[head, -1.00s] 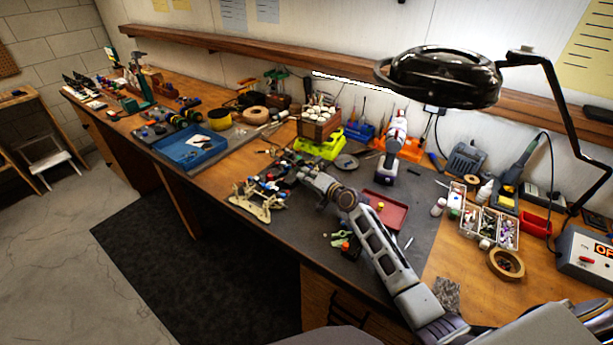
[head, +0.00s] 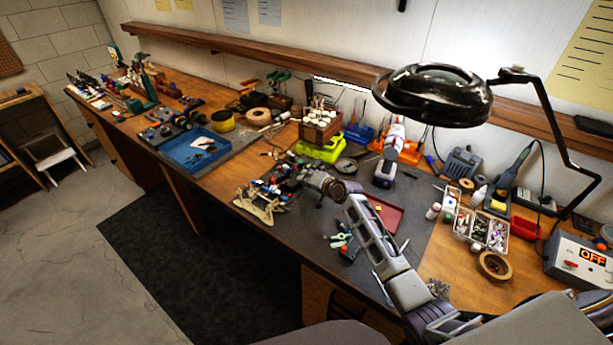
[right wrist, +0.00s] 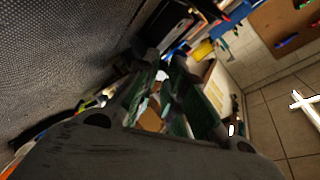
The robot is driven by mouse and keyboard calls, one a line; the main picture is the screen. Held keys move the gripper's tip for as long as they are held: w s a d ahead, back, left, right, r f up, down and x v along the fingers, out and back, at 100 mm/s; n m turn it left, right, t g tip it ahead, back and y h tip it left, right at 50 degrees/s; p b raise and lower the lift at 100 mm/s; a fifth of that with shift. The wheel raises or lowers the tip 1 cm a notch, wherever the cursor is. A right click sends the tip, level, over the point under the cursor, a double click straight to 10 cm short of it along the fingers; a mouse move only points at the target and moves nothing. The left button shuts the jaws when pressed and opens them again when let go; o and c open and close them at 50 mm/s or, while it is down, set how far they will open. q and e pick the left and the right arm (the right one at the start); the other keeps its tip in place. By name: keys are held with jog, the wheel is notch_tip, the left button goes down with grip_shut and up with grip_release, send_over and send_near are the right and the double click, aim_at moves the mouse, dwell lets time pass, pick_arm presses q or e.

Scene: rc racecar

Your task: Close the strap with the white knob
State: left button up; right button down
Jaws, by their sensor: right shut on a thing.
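The RC car (head: 262,208), with a pale beige chassis and dark, red and blue parts, sits at the front edge of the grey mat in the head view. My right gripper (head: 288,176) is low over its far right part. In the right wrist view my right gripper (right wrist: 168,108) has its two greenish fingers close together around a small part of the car, which looks like the strap. The fingers hide most of it, and I cannot make out the white knob clearly. My left gripper is not in view.
A red tray (head: 386,216) lies right of my right forearm. A blue tray (head: 192,150) is to the left. A yellow-green stand with a wooden box (head: 320,126) is behind the car. A magnifier lamp (head: 432,95) hangs over the right side. Floor lies beyond the bench's front edge.

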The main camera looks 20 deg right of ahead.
aim_at(298, 173)
jog(key=shift+w+a+r+g+h+p, duration=0.1)
jog(key=shift+w+r+g+h+p, duration=0.25)
jog(key=shift+g+p, duration=0.35)
jog(key=shift+w+a+r+n+g+h, duration=0.15)
jog(key=shift+w+a+n+g+h, duration=0.15)
jog(key=shift+g+h, duration=0.55)
jog(key=shift+w+a+n+g+h, duration=0.25)
jog(key=shift+g+h, duration=0.2)
jog(key=shift+g, duration=0.4)
jog(key=shift+w+a+n+g+h, duration=0.25)
jog(key=shift+g+h, duration=0.2)
jog(key=shift+g, duration=0.35)
jog(key=shift+w+a+f+g+h, duration=0.2)
jog(key=shift+g+h, duration=0.25)
jog(key=shift+g, duration=0.15)
jog(key=shift+w+a+f+g+h, duration=0.1)
jog(key=shift+w+a+g+h, duration=0.1)
jog(key=shift+g+h, duration=0.35)
jog(key=shift+g, duration=0.35)
jog(key=c, duration=1.7)
grip_release()
jog(key=shift+w, duration=0.1)
